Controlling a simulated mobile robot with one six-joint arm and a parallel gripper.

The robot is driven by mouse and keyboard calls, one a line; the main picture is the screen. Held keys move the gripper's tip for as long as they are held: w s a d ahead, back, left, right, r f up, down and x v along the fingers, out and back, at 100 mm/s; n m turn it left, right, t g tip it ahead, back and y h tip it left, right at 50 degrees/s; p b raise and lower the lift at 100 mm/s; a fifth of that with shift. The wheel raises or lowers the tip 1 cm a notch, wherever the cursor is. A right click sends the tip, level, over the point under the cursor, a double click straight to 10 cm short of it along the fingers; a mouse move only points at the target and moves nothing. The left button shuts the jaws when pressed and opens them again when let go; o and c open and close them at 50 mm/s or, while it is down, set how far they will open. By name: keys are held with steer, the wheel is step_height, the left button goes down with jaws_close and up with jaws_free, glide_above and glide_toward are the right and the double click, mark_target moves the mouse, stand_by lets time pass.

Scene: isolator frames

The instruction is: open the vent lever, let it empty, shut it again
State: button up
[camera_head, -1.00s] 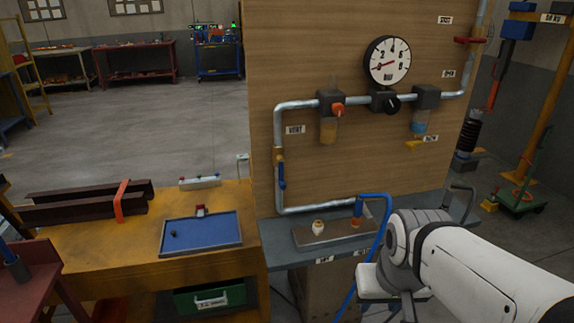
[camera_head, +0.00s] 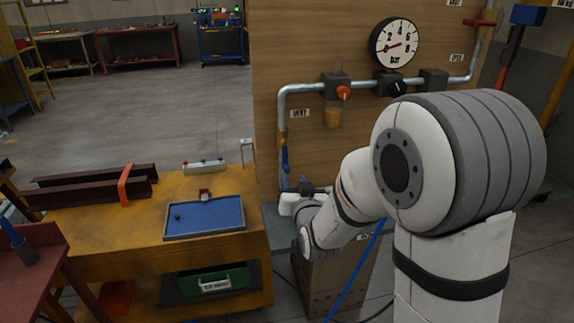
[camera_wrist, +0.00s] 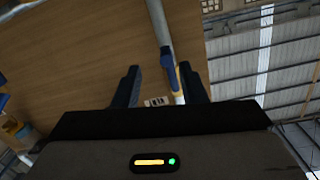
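The vent lever (camera_head: 285,160) is a small blue handle on the vertical pipe at the left of the wooden panel, below the VENT label (camera_head: 299,113). It hangs roughly along the pipe. In the wrist view the blue lever (camera_wrist: 168,63) shows ahead, between the lines of my fingers and nearer the right one. My gripper (camera_wrist: 160,70) is open with nothing between its fingers. In the head view my gripper sits low by the panel's left edge, below the lever, and its fingers are hard to make out there. I cannot tell the exact gap to the lever.
An orange bench (camera_head: 110,245) with a blue tray (camera_head: 204,217) stands left. My arm hides the panel's lower right.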

mark_target(286, 166)
steer(key=shift+w+a+r+t+y, duration=0.15)
steer(key=shift+w+a+t+y, duration=0.15)
steer(key=shift+a+t, duration=0.1)
steer(key=p+x, duration=0.1)
steer(key=x, duration=0.6)
steer(key=shift+w+p, duration=0.2)
steer(key=shift+p, duration=0.2)
steer(key=shift+c, duration=0.6)
jaws_close()
